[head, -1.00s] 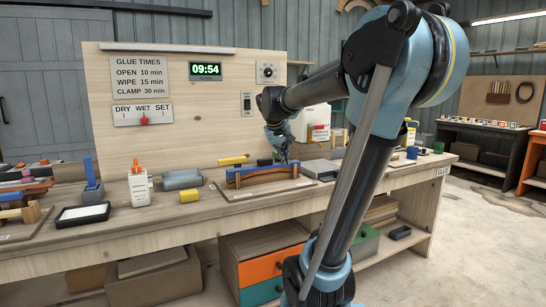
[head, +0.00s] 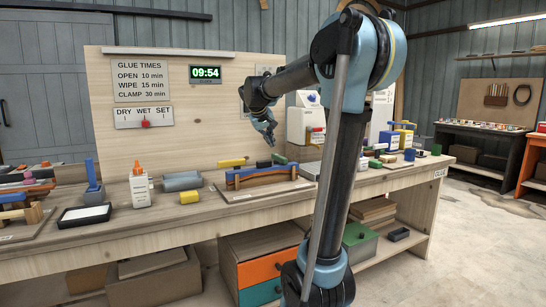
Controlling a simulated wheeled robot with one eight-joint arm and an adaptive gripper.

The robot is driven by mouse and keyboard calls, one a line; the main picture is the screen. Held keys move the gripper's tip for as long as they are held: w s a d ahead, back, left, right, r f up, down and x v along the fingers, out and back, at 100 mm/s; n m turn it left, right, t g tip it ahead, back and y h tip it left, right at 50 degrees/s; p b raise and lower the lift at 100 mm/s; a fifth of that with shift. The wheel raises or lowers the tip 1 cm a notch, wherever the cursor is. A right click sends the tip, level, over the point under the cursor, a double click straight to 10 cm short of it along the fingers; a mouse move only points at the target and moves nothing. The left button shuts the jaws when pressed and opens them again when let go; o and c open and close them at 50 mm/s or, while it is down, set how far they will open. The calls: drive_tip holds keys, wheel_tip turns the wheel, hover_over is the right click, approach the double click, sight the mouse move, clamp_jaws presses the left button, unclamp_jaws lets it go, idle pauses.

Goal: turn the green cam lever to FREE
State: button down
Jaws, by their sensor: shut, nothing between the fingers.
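My gripper (head: 272,141) is shut and empty, pointing down in the air above the back right part of the bending jig. The jig holds a curved wooden strip (head: 265,181) with a blue piece (head: 262,169) along its top. A small dark green piece (head: 279,159) shows just behind the jig, below my fingertips, next to a black part (head: 265,162). It may be the green cam lever; its FREE marking and exact angle are too small to read. My fingers appear clear of all of these.
On the workbench (head: 330,192) stand a glue bottle (head: 139,188), a grey roll-like block (head: 182,181), a yellow block (head: 189,197) and a white-topped tray (head: 84,215). White containers and coloured blocks crowd the right. The bench's front strip is mostly clear.

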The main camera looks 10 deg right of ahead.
sight(275, 155)
drive_tip(key=x, duration=1)
drive_tip(key=shift+a, duration=0.5)
drive_tip(key=shift+d, duration=0.5)
